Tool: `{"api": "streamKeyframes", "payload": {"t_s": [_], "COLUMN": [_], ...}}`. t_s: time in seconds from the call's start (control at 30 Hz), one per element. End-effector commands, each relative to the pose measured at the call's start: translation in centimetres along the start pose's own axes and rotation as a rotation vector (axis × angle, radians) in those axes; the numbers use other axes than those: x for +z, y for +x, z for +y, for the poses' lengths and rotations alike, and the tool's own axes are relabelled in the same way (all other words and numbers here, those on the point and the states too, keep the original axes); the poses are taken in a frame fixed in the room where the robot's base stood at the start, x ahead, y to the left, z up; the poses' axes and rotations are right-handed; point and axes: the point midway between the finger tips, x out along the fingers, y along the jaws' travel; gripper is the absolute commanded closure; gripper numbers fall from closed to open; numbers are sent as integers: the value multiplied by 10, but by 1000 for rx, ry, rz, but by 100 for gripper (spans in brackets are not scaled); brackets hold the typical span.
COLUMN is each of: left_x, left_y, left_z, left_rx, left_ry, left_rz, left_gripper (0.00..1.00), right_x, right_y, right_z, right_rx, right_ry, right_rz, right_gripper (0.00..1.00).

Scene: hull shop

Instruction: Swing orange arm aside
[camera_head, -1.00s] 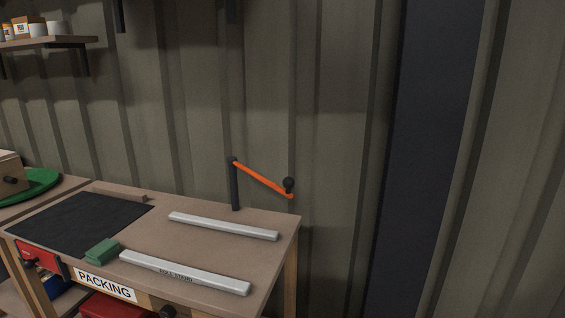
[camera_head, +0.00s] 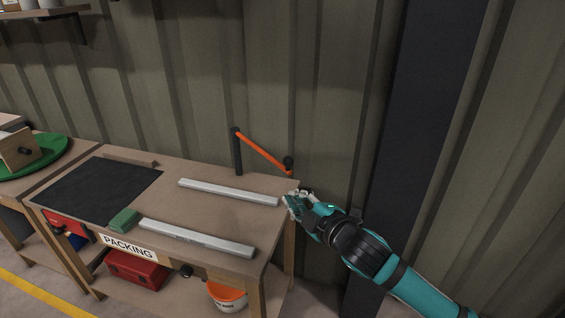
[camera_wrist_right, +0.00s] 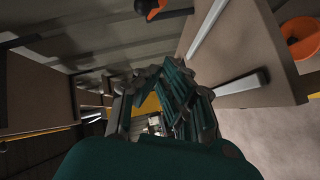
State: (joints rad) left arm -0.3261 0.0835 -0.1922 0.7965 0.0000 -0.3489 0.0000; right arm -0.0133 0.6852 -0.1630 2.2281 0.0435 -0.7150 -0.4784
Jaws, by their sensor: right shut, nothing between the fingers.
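The orange arm (camera_head: 262,151) runs from the top of a dark post (camera_head: 238,155) at the back of the packing bench, slanting down to the right. Its free end carries a black knob (camera_head: 288,162) near the bench's back right corner. In the right wrist view the black knob (camera_wrist_right: 146,6) and a bit of orange show at the top edge. My right gripper (camera_head: 291,203) is shut and empty, at the bench's right edge, below the knob and apart from it. It also fills the middle of the right wrist view (camera_wrist_right: 172,85). My left gripper is out of view.
Two pale bars lie on the bench, the rear bar (camera_head: 228,192) and the front bar (camera_head: 195,238). A green block (camera_head: 124,220) and a dark mat (camera_head: 98,189) lie left. An orange bucket (camera_head: 227,297) stands below. A ribbed wall (camera_head: 180,80) rises behind.

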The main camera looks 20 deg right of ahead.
Motion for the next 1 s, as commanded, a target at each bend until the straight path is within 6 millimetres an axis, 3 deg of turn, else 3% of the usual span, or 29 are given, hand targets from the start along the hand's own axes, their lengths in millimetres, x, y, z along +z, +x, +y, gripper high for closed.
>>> {"api": "streamKeyframes", "payload": {"t_s": [0.1,0.23,0.47,0.8,1.0], "left_x": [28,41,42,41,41], "left_y": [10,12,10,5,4], "left_z": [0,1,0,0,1], "left_rx": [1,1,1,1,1], "left_ry": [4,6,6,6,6], "left_rz": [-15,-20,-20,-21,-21], "left_gripper": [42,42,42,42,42], "right_x": [-7,-11,-14,-19,10], "right_y": [6,9,38,109,116], "right_z": [24,34,39,43,45], "right_rx": [51,73,78,76,72], "right_ry": [-78,-108,-107,-107,-110], "right_rz": [48,69,71,70,67], "right_gripper": [100,100,100,100,100]}}
